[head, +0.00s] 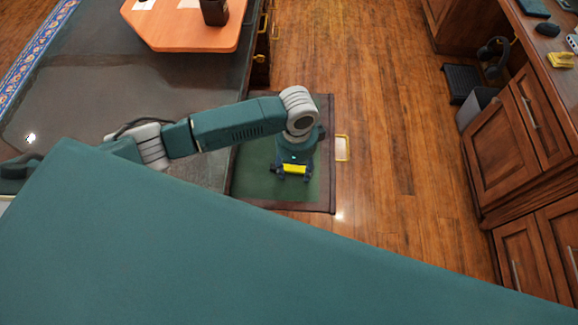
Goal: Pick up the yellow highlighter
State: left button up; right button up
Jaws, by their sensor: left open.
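My left gripper (293,177) hangs at the end of the left arm, above a green panel (250,170) with a brown border. It is open, with its two dark fingertips apart. A bright yellow piece (295,169) shows between the fingers, lying crosswise. I cannot tell whether it is the highlighter or part of the gripper, nor whether the fingers touch it. No other thing is clearly a yellow highlighter. My right gripper is out of view.
A yellow-rimmed item (342,148) lies beside the panel. A dark counter (130,80) with an orange board (180,32) is at left. Wooden cabinets (510,150) stand at right, with a yellow object (562,60) on top.

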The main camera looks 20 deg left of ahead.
pick_arm(q)
jog(key=shift+f, duration=0.15)
jog(key=shift+c, duration=0.6)
jog(key=c, duration=0.9)
